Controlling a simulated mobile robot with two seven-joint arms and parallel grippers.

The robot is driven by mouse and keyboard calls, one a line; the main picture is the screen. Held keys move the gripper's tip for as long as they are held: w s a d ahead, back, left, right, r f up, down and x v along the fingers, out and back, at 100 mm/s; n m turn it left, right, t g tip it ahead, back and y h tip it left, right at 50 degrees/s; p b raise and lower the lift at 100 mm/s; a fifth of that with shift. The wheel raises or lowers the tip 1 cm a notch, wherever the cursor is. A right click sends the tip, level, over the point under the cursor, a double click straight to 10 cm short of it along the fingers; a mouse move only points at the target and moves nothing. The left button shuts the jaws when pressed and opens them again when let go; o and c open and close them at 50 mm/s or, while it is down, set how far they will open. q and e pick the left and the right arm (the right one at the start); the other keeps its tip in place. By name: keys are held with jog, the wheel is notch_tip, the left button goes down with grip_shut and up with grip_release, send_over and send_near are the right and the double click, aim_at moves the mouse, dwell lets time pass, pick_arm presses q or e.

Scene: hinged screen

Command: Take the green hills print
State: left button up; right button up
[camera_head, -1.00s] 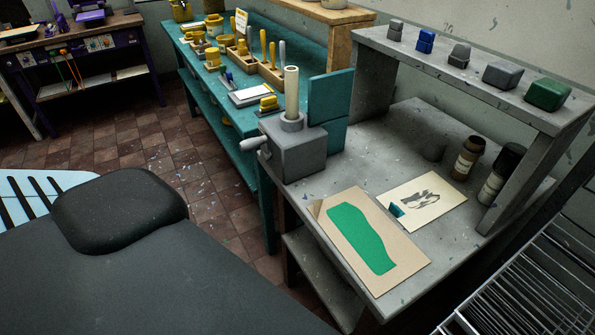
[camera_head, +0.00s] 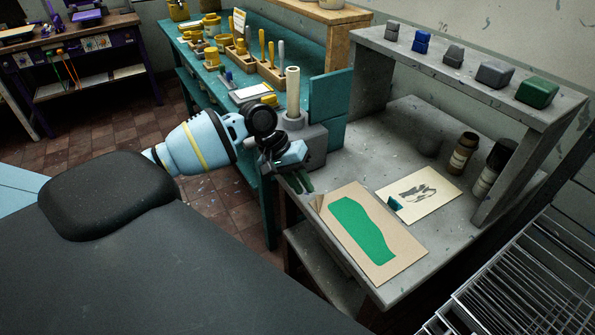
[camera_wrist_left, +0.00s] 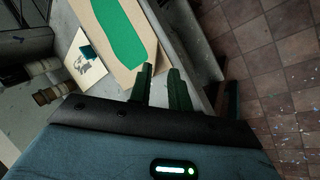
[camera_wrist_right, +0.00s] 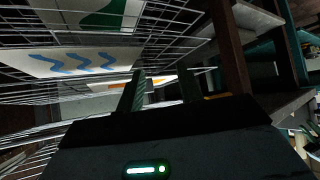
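A tan sheet with a green hill-like shape (camera_head: 368,238) lies on the grey bench, its far left corner lifted. It also shows in the left wrist view (camera_wrist_left: 122,35). My left gripper (camera_head: 306,184) hangs over the bench's left edge, just beyond that sheet and apart from it; its fingers (camera_wrist_left: 160,72) are a little apart and empty. My right gripper is outside the head view. In its wrist view its fingers (camera_wrist_right: 162,78) are apart and empty, near a wire rack. A pale sheet with a green shape (camera_wrist_right: 92,14) lies on an upper rack shelf.
A cream sheet with grey marks and a teal tab (camera_head: 420,194) lies beside the tan sheet. Dark jars (camera_head: 465,153) stand behind, under a shelf of coloured blocks (camera_head: 537,93). The wire rack (camera_head: 520,290) is at right. A blue-wave sheet (camera_wrist_right: 75,62) lies in it.

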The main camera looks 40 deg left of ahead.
pick_arm(q)
jog(key=shift+w+a+r+n, duration=0.2)
jog(key=shift+w+a+r, duration=0.15)
jog(key=shift+r, duration=0.2)
jog(key=shift+w+a+r+n, duration=0.2)
jog(key=shift+a+r, duration=0.2)
jog(key=shift+r, duration=0.15)
jog(key=shift+f, duration=0.1)
